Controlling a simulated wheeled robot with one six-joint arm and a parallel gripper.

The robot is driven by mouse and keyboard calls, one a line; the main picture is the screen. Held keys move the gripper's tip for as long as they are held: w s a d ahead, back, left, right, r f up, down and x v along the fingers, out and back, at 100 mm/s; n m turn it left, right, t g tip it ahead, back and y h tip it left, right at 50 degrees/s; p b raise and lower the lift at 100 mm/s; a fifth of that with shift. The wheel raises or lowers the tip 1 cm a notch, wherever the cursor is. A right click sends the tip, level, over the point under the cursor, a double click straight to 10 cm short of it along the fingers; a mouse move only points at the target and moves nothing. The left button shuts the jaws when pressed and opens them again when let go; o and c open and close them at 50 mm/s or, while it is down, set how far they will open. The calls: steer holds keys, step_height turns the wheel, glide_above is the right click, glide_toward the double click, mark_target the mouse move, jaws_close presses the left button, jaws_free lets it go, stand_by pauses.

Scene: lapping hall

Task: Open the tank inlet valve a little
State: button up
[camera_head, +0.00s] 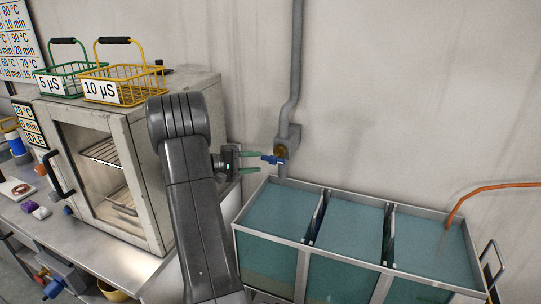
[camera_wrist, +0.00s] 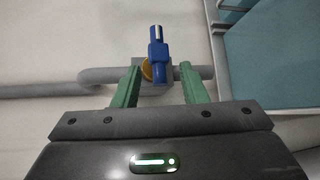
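The tank inlet valve is a grey body on a wall pipe with a brass disc and a blue handle (camera_head: 271,159). In the wrist view the blue handle (camera_wrist: 158,52) stands ahead of my fingertips, its length along the picture's vertical and across the pipe. My gripper (camera_head: 251,162) is level with the valve, just left of it. In the wrist view my gripper (camera_wrist: 157,78) has its green fingers open, with the handle's lower end between or just beyond their tips. I cannot tell whether they touch it. The tank (camera_head: 355,245) has three water-filled compartments below and right of the valve.
A grey vertical pipe (camera_head: 296,60) runs down the wall to the valve. An oven-like cabinet (camera_head: 125,165) stands left, with a green basket (camera_head: 62,82) and a yellow basket (camera_head: 125,85) on top. An orange hose (camera_head: 490,187) enters the right compartment. The wall above the tank is clear.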

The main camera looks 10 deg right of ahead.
mark_target(268, 160)
steer(key=shift+w, duration=0.35)
steer(key=shift+d, duration=0.35)
steer(key=p+x, duration=0.2)
steer(key=x, duration=0.4)
steer(key=shift+d, duration=0.35)
steer(key=shift+f, duration=0.1)
jaws_close()
